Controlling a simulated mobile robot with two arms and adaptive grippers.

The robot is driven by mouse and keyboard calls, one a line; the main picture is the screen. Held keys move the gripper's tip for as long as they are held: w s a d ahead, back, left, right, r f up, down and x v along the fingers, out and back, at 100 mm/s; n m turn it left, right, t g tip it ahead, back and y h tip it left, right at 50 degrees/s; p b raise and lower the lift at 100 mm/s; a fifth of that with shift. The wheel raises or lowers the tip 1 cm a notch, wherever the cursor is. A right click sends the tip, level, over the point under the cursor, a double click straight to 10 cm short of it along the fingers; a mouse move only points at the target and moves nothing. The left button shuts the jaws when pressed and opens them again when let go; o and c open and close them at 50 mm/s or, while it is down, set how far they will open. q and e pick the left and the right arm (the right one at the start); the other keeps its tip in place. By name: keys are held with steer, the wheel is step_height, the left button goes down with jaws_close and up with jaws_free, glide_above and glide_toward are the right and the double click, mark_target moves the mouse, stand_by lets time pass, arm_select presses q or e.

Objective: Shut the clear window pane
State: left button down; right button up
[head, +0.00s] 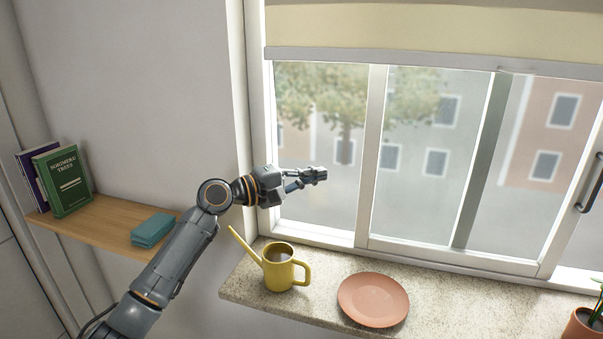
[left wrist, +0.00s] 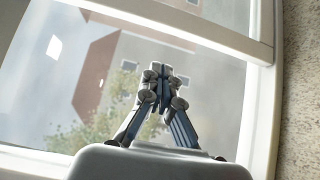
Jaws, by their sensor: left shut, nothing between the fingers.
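The clear window pane (head: 425,160) is a white-framed sliding sash in the middle of the window, with a grey upright showing behind its glass. A dark handle (head: 590,186) is on the white upright at the right edge of the head view. My left gripper (head: 318,175) is shut and empty in front of the left section of the window, left of the pane's left upright and apart from it. In the left wrist view the shut fingers (left wrist: 166,82) point at the window, with white frame bars around. I cannot tell whether glass fills the left section. My right gripper is not in view.
On the speckled sill (head: 240,285) stand a yellow watering can (head: 280,268), just below my left gripper, a pink plate (head: 373,299) and a potted plant (head: 583,326). A wooden shelf (head: 105,222) at left holds books (head: 62,182) and teal cloths (head: 153,230). A blind (head: 430,30) hangs above.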

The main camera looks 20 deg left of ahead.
mark_target(469, 187)
arm_select(q)
steer(key=p+x, duration=0.1)
steer(key=x, duration=0.3)
steer(key=shift+d+r, duration=0.15)
steer(key=shift+d, duration=0.05)
steer(key=d+p, duration=0.2)
steer(key=d, duration=0.2)
steer(key=d+p, duration=0.2)
steer(key=d, duration=0.3)
steer(key=d+p, duration=0.2)
steer(key=d, duration=0.2)
steer(key=shift+s+d+r+p, duration=0.2)
steer(key=shift+s+d+p, duration=0.1)
steer(key=shift+d, duration=0.05)
steer(key=d, duration=0.4)
steer(key=d+p, duration=0.1)
steer(key=d, duration=0.4)
steer(key=d+p, duration=0.1)
steer(key=d, duration=0.3)
steer(key=shift+d+f, duration=0.25)
steer(key=shift+f, duration=0.05)
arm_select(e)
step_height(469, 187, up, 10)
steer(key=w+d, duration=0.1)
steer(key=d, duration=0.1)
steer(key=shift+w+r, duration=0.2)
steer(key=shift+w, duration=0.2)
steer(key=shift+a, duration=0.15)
